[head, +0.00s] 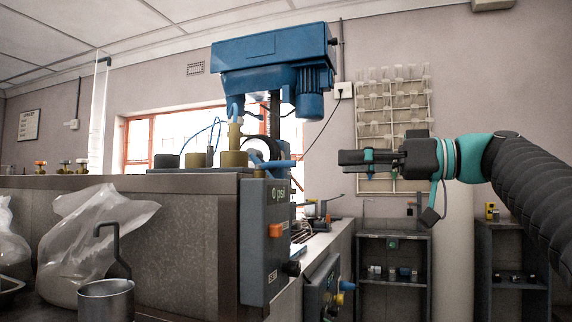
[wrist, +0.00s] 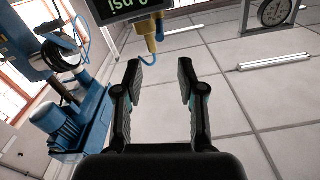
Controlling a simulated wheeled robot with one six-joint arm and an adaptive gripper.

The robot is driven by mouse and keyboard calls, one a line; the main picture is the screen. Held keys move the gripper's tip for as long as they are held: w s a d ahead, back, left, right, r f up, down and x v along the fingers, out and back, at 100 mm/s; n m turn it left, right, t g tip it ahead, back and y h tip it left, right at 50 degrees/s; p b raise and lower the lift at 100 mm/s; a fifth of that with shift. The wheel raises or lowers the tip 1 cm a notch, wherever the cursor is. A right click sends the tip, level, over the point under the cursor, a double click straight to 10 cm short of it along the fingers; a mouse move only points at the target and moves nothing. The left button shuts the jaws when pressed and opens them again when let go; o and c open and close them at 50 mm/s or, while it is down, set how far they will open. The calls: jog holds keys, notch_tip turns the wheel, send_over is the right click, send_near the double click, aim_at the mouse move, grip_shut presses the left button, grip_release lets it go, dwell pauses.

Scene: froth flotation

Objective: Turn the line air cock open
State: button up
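My gripper (head: 350,160) points left in the head view, in the air to the right of the blue flotation machine. In the wrist view my gripper (wrist: 160,72) is open, with nothing between its fingers. A brass fitting (head: 234,158) stands on top of the grey bench cabinet in the head view. A brass piece (wrist: 151,42) with a blue part beside it shows by the psi display in the wrist view, beyond the fingertips and apart from them. It looks like the cock, but I cannot tell its handle position.
The flotation machine (head: 272,50) with its motor rises above the cabinet. The control box (head: 265,240) bears the psi display and an orange switch. Plastic bags (head: 85,240) and a metal pot (head: 106,302) stand front left. A glassware rack (head: 393,120) hangs behind my gripper.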

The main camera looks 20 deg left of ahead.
aim_at(282, 164)
jog(key=a, duration=0.4)
jog(key=a+p, duration=0.1)
jog(key=a, duration=0.3)
jog(key=w+a, duration=0.1)
jog(key=a, duration=0.4)
grip_shut()
jog(key=shift+d, duration=0.1)
jog(key=shift+s, duration=0.1)
